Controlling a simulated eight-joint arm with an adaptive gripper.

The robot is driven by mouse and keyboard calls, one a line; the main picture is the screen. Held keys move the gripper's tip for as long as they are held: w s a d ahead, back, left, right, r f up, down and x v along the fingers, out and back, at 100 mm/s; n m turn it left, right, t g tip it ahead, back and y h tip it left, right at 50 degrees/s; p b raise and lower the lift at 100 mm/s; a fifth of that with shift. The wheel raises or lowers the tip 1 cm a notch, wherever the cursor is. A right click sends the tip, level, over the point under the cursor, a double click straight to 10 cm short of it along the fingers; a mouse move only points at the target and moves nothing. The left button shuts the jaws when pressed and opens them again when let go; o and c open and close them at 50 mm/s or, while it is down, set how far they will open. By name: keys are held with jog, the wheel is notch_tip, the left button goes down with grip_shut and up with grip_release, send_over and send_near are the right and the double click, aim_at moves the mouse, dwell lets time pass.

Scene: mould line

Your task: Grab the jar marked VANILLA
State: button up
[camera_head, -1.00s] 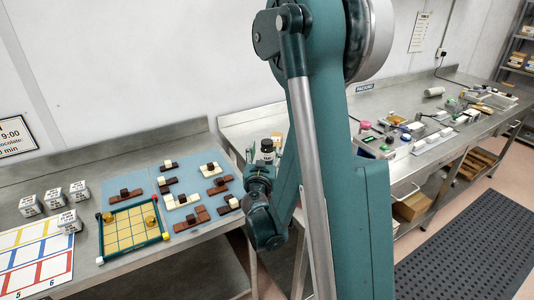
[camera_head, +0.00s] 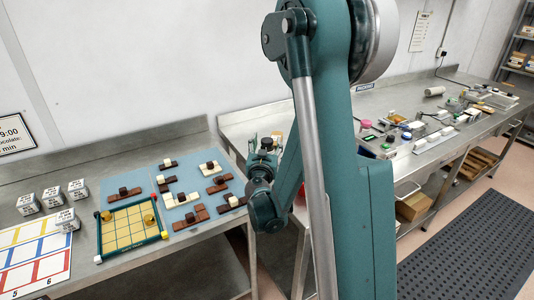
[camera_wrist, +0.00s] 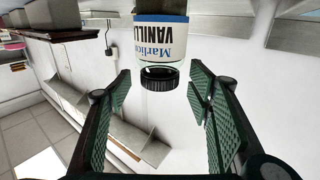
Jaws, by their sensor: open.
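The jar marked VANILLA (camera_wrist: 160,40) shows at the top middle of the wrist view, with a white and blue label and a black ribbed lid. It appears upside down in that picture, and its far end is cut off by the frame's edge. My gripper (camera_wrist: 159,88) is open, with one green padded finger on each side of the jar's line. The lid lies between the fingertips in the picture, with visible gaps on both sides; I see no contact. In the head view my gripper (camera_head: 265,146) is over the bench beyond the corner gap, and the jar is mostly hidden there.
The left bench holds a yellow grid board (camera_head: 130,230), brown and cream pieces on a blue mat (camera_head: 143,182), and several marked white cubes (camera_head: 68,219). The right bench carries many small items, including a pink-lidded container (camera_head: 365,124). A dark floor mat (camera_head: 465,245) lies at right.

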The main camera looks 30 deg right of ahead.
jog(key=shift+x, duration=0.8)
jog(key=c, duration=1.5)
